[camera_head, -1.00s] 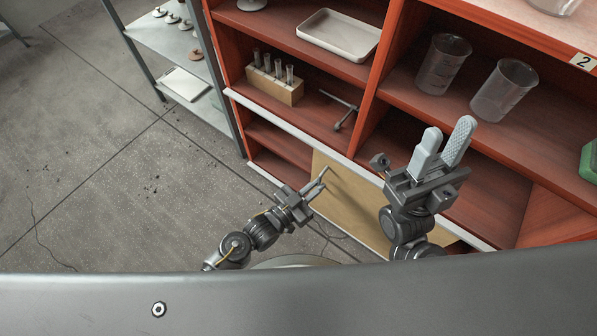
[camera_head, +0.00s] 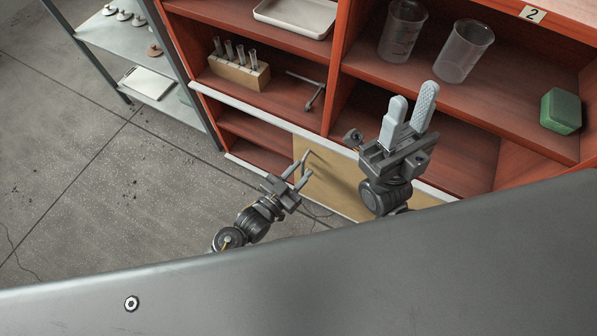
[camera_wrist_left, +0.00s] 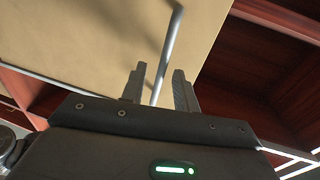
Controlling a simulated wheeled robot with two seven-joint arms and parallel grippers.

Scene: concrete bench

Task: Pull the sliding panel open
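The tan sliding panel (camera_head: 335,190) sits low in the front of the red cabinet. A thin grey bar handle (camera_head: 306,160) stands out near its left edge. In the left wrist view, the panel (camera_wrist_left: 75,35) fills the upper left and the handle (camera_wrist_left: 171,45) runs down between my fingers. My left gripper (camera_head: 297,175) is at the handle. Its fingers, also in the left wrist view (camera_wrist_left: 159,82), are apart, with gaps on both sides of the bar. My right gripper (camera_head: 411,95) is raised in front of the cabinet, fingers apart and empty.
Shelves above hold a test tube rack (camera_head: 239,74), a white tray (camera_head: 296,14), two beakers (camera_head: 464,52) and a green block (camera_head: 561,111). A metal T-shaped tool (camera_head: 312,93) lies beside the rack. A grey rack (camera_head: 120,38) stands left. The floor at left is clear.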

